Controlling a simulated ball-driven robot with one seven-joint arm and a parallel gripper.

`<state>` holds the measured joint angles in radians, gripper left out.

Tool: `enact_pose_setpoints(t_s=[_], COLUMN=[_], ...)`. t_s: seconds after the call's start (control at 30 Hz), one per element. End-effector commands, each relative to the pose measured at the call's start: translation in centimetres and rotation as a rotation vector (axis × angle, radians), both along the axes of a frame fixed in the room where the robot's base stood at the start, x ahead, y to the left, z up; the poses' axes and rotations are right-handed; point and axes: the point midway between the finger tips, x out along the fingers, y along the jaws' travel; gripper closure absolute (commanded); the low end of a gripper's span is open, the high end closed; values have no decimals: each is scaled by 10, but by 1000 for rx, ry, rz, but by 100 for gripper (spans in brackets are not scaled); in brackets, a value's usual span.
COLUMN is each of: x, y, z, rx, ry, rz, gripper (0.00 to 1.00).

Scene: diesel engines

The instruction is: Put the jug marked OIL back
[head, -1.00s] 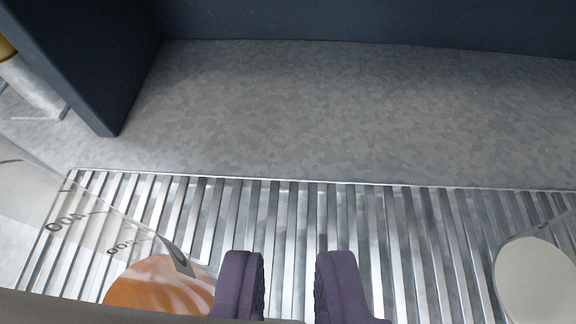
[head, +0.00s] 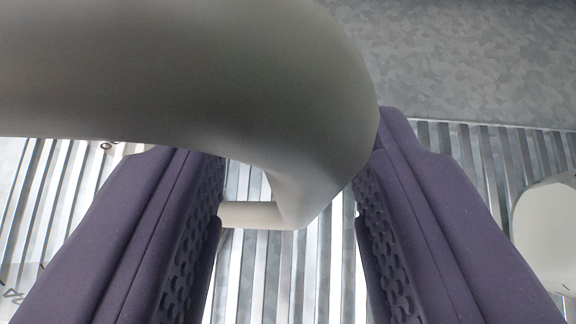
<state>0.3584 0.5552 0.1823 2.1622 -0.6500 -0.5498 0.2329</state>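A thick, smooth grey-beige curved piece, which looks like a jug handle (head: 200,70), sweeps across the top left and bends down between my fingers, very close to the camera. Small dark markings near the left edge look like parts of a clear jug's scale. Most of the jug body is hidden or out of frame, and no OIL label is readable. My gripper (head: 292,195) has two purple padded fingers spread wide on either side of the handle's lower part. A gap shows at the left finger; the handle overlaps the right finger's upper end in the picture.
A ribbed metal rack (head: 455,150) lies below, with its far edge toward the upper right. A pale rounded object (head: 545,230) stands on it at the right edge.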

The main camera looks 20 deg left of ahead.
Motion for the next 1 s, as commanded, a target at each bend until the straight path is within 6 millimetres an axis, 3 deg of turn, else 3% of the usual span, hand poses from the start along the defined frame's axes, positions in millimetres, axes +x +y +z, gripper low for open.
enact_pose_setpoints(t_s=[0.27, 0.7, 1.0], x=[-13, -86, -96], y=[-4, -24, -26], z=[12, 64, 68], rx=[-1, 0, 0], ry=[0, -1, 0], rz=[-1, -2, 0], gripper=[57, 57, 57])
